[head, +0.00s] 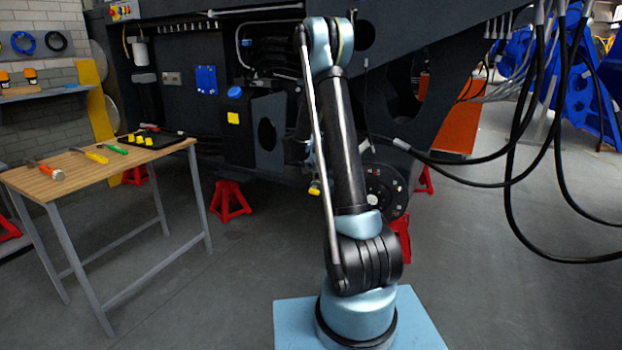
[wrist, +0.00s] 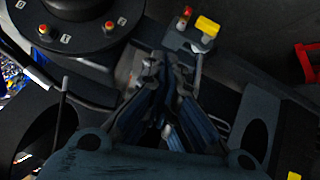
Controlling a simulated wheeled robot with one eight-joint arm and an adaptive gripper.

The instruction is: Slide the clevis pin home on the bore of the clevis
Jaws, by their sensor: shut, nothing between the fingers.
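My gripper (wrist: 162,70) is shut and empty in the wrist view, its dark fingertips together near the picture's middle. Just beyond and right of the fingertips is a grey bracket (wrist: 182,42), which looks like the clevis. A yellow block-like head (wrist: 207,26), likely the clevis pin's, sits at the bracket's far right end, apart from the fingers. How deep the pin sits in the bore cannot be told. In the head view a small yellow piece (head: 315,188) shows left of my arm, probably the same head. My gripper is hidden behind my arm there.
A small red-tipped part (wrist: 185,12) stands beside the yellow head. A dark round hub (head: 385,190) with knobs is close by; it fills the wrist view's upper left (wrist: 75,20). Black hoses (head: 510,150) hang at right. A workbench (head: 85,175) with tools stands left.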

